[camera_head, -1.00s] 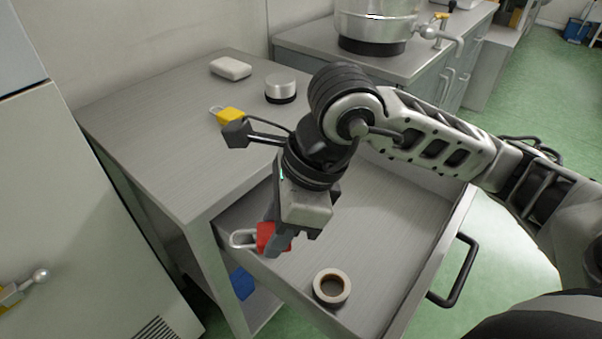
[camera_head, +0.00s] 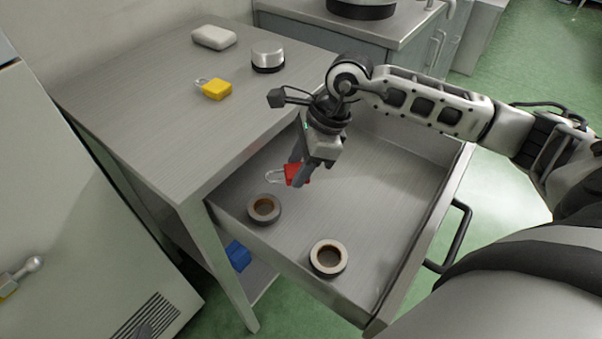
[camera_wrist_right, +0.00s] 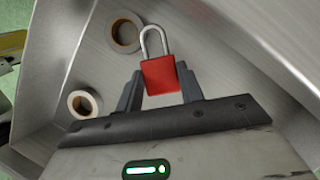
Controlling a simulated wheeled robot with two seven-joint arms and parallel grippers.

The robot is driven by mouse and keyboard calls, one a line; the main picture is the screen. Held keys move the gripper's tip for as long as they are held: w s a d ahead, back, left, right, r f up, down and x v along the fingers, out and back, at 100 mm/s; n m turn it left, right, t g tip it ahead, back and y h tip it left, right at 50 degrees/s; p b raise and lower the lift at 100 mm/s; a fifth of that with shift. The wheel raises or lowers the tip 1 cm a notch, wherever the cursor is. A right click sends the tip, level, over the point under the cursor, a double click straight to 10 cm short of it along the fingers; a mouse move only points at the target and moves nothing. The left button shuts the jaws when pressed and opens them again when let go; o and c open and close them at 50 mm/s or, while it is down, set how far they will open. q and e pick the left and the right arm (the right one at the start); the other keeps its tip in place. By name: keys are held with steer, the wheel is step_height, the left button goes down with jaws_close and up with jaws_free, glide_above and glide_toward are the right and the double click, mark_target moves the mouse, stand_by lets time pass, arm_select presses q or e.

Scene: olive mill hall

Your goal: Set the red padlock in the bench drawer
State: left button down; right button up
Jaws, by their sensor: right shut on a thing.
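The red padlock (camera_head: 296,175) is between the fingers of my right gripper (camera_head: 302,178), its shackle pointing left in the head view. In the right wrist view the padlock (camera_wrist_right: 160,75) sits between the two fingertips, shackle outward. My right gripper is shut on it, inside the outline of the open drawer (camera_head: 375,215). I cannot tell whether the padlock touches the drawer floor. The drawer is pulled out from the grey bench (camera_head: 165,130). My left gripper is not in view.
Two tape rolls lie in the drawer, one on the left (camera_head: 264,209) and one near the front (camera_head: 328,258). A yellow padlock (camera_head: 216,89), a silver-and-black round object (camera_head: 268,58) and a white block (camera_head: 214,37) are on the bench top. The drawer's right part is clear.

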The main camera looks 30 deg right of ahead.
steer(key=shift+w+d+f, duration=0.15)
steer(key=shift+d+f, duration=0.05)
steer(key=shift+f, duration=0.15)
steer(key=shift+w+d+f, duration=0.1)
steer(key=shift+f, duration=1.5)
steer(key=shift+f, duration=0.2)
steer(key=o, duration=1)
steer(key=shift+o, duration=0.2)
steer(key=v, duration=1.2)
steer(key=shift+r, duration=0.15)
